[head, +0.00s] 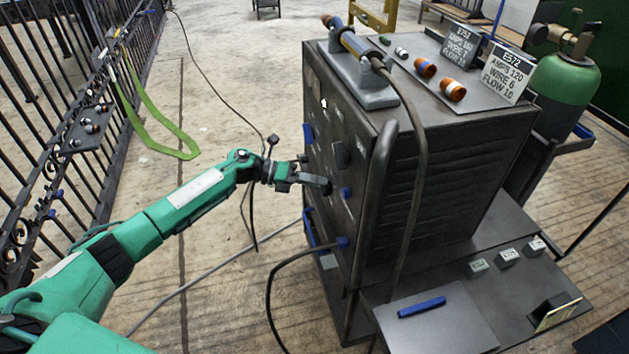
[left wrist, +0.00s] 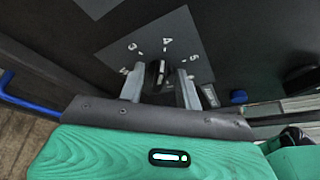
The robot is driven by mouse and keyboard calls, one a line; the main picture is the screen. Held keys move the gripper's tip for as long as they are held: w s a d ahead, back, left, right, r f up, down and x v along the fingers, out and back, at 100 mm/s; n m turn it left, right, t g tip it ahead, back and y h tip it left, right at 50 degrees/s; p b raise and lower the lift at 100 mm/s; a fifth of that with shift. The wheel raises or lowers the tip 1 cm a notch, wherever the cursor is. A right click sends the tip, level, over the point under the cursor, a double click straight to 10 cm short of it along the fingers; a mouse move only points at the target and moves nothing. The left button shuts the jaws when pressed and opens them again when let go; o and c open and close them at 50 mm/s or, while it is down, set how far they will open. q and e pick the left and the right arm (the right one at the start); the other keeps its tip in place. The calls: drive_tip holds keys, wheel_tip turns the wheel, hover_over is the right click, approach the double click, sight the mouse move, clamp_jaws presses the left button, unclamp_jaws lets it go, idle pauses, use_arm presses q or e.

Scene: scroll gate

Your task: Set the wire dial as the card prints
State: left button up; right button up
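The wire dial appears to be the dark knob (left wrist: 155,76) on a grey plate (left wrist: 185,45) printed with numbers including 3, 4 and 5. My left gripper (head: 318,183) is at the front panel of the dark welder cabinet (head: 440,165). In the left wrist view its two fingers (left wrist: 160,88) stand on either side of the knob, with a visible gap at least on the right. The knob's exact setting is hard to read. A white card (head: 503,75) on top reads E572, AMPS 120, WIRE 6, FLOW 10. A dark card (head: 460,48) reads E752, partly legible. My right gripper is not in view.
A torch (head: 360,55) on a grey block and several copper-coloured parts (head: 452,90) lie on the cabinet top. A thick cable (head: 420,170) hangs down its side. A green gas cylinder (head: 565,95) stands behind.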

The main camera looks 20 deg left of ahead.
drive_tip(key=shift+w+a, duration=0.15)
use_arm(q)
drive_tip(key=v, duration=1.4)
drive_tip(key=shift+d, duration=0.1)
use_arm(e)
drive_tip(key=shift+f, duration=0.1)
